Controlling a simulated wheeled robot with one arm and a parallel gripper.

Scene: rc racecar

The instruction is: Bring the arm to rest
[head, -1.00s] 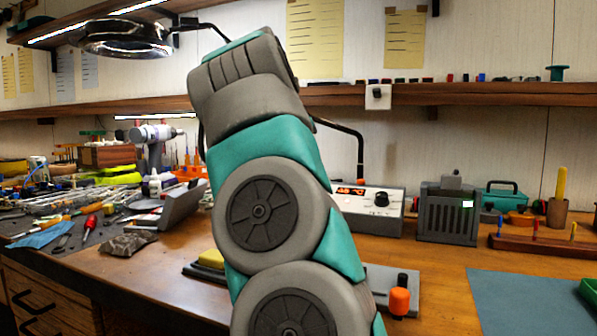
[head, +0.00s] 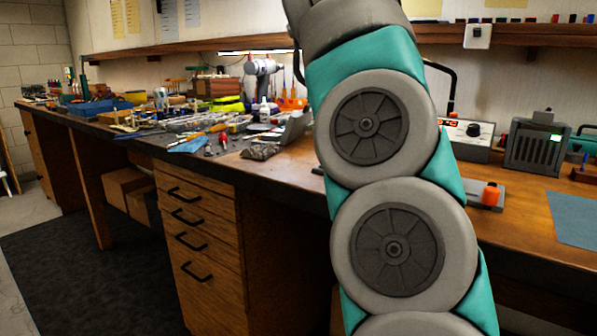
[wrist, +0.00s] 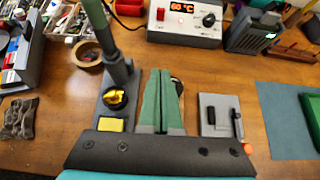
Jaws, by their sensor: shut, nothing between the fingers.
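My gripper (wrist: 161,75) shows in the wrist view, its two green fingers together and empty. It points over the wooden bench (wrist: 215,75). A dark stand with a yellow sponge (wrist: 111,125) and a brass-coloured curl (wrist: 115,98) lies left of the fingers. A grey plate with black parts (wrist: 220,115) lies right of them. I cannot tell the height of the fingers above the bench. In the head view my teal and grey arm rises through the right half, and its upper end and gripper are out of the picture.
The station reading 60 °C (wrist: 183,20) stands behind the fingers, with a grey box (wrist: 253,32) beside it. A blue mat (wrist: 290,115) lies at right. The left bench holds many tools and a drill (head: 262,75). Drawers (head: 195,235) face dark, open floor (head: 100,265).

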